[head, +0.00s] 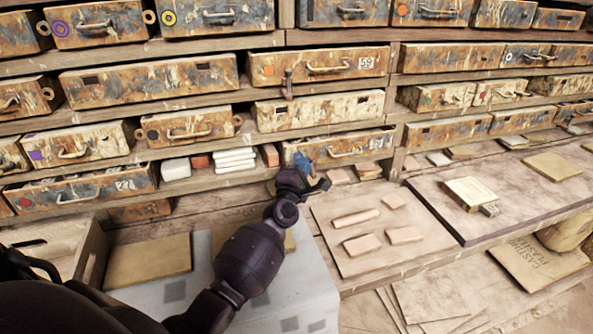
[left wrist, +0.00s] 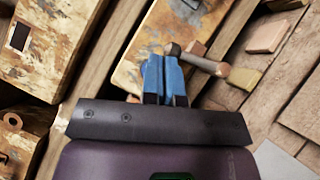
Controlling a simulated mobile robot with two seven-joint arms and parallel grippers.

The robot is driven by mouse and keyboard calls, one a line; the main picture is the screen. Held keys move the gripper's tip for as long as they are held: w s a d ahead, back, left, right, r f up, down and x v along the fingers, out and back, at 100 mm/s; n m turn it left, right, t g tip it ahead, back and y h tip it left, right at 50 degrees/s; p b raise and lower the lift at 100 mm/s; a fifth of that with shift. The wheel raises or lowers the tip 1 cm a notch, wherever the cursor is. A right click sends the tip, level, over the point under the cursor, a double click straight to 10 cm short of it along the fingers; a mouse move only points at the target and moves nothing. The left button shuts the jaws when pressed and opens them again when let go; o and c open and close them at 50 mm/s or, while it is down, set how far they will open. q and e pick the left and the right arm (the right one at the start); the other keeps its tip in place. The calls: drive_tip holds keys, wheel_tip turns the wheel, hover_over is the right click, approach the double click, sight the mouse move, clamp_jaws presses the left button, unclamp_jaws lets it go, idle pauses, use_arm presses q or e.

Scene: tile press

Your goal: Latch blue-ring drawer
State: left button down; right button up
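My left gripper (head: 303,163) is at the left end of a low, paint-worn drawer (head: 345,143) with a curved handle. In the left wrist view its blue fingers (left wrist: 165,78) are together, with no object visible between them. A short bar (left wrist: 205,62) with a grey knob and a brown end lies just beyond and right of the fingertips; whether they touch I cannot tell. My right gripper is not in view.
A brown upright latch-like piece (head: 289,84) hangs in front of the drawers above. White tiles (head: 235,160) stand on the shelf left of my gripper. A board (head: 350,250) with several pinkish pieces lies at the right front. Other drawers carry coloured marks.

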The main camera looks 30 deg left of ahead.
use_arm(q)
drive_tip(key=shift+w+d+r, duration=0.25)
drive_tip(key=shift+w+r, duration=0.15)
drive_tip(key=shift+w, duration=0.05)
drive_tip(key=shift+w+d, duration=0.1)
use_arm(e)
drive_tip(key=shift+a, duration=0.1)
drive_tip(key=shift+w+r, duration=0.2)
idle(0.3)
